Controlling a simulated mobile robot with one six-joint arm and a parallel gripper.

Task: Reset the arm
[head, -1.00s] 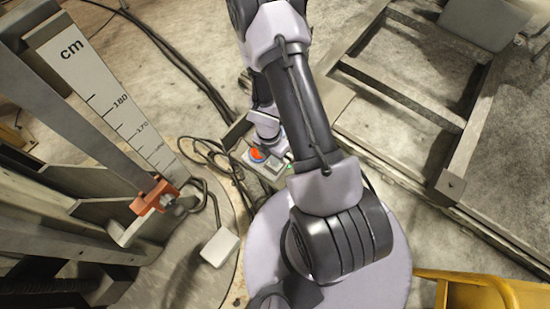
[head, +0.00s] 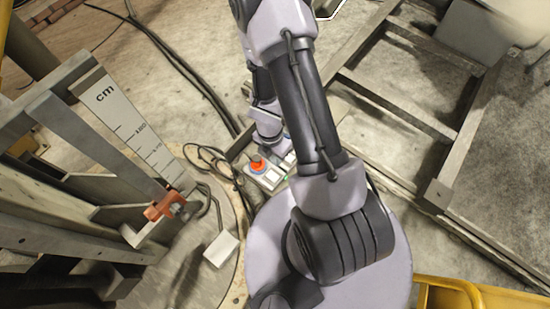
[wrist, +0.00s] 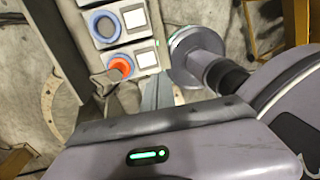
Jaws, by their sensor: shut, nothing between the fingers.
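My arm reaches up in the head view and folds back down beyond its elbow, its wrist end beside a small control box (head: 262,178). The box has a red button (head: 257,162) in a blue-grey surround and pale square keys. In the wrist view the red button (wrist: 121,66) and a blue-ringed button (wrist: 105,27) show on the box, with white square keys beside them. My gripper (wrist: 150,88) is shut and empty, close to the box's near end. Whether it touches the box I cannot tell. In the head view my arm hides most of the gripper.
A post with a cm scale (head: 125,115) and an orange clamp (head: 165,204) stands at left. A white block (head: 220,249) lies below it. Black cables (head: 195,75) cross the floor. A metal frame (head: 400,100) stands at right, a yellow rail (head: 455,290) at lower right.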

